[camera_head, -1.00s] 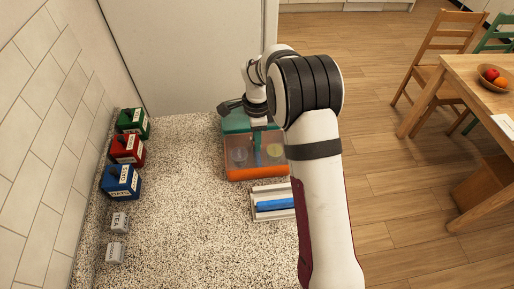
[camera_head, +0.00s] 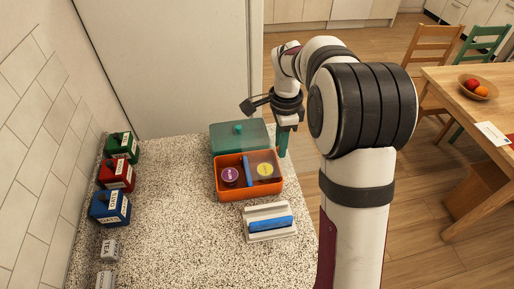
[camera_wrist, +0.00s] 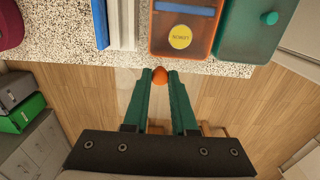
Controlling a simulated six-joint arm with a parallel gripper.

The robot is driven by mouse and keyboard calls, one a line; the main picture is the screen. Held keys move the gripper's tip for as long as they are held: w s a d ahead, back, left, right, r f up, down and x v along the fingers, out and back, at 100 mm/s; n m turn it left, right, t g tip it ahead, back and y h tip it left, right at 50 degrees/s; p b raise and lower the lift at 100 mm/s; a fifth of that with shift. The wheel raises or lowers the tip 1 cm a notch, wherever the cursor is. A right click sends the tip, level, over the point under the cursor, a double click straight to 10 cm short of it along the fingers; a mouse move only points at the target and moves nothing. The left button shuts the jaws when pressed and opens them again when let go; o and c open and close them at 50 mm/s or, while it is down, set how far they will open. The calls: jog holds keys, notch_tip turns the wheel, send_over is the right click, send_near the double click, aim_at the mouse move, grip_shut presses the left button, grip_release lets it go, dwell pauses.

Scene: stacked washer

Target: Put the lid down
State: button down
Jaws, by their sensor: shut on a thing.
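My gripper (camera_wrist: 160,78) is shut on a small orange knob (camera_wrist: 160,75), which shows between its green fingertips in the wrist view. A faint pale, see-through sheet (camera_wrist: 128,80) around the knob looks like the lid; its edges are hard to make out. In the head view my gripper (camera_head: 283,152) hangs just past the right edge of the counter, beside the boxes; the lid is not clear there. The orange box (camera_head: 234,195) stands open on the counter, with a purple-topped jar (camera_head: 230,175), a yellow-topped jar (camera_head: 265,170) and a blue bar (camera_head: 248,170) inside.
A teal box (camera_head: 225,138) with a knobbed cover stands behind the orange box. A white rack (camera_head: 268,236) with a blue bar is in front. Green, red and blue canisters (camera_head: 110,207) line the wall. The left-middle counter (camera_head: 175,220) is clear.

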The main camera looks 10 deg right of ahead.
aim_at(242, 142)
jog(key=shift+s+d+r, duration=0.3)
jog(key=shift+d+r, duration=0.1)
jog(key=shift+d, duration=0.2)
jog(key=shift+s+d+r, duration=0.3)
jog(key=shift+d+r, duration=0.1)
jog(key=shift+d, duration=0.2)
jog(key=w+a, duration=0.2)
jog(key=a, duration=0.1)
jog(key=w+a+f, duration=0.1)
jog(key=w+a, duration=0.2)
jog(key=a, duration=0.1)
jog(key=w+a+f, duration=0.1)
jog(key=w+a, duration=0.1)
jog(key=a, duration=0.2)
jog(key=shift+w+a, duration=0.15)
jog(key=w+a+f, duration=0.1)
jog(key=a+f, duration=0.1)
jog(key=a, duration=0.8)
jog(key=w+a+f, duration=0.1)
jog(key=a+f, duration=0.2)
jog(key=a, duration=0.6)
jog(key=f, duration=0.6)
jog(key=a+f, duration=0.1)
jog(key=f, duration=0.2)
jog(key=shift+s+f, duration=0.3)
jog(key=shift+f, duration=0.1)
jog(key=c, duration=0.7)
grip_release()
jog(key=shift+f, duration=0.1)
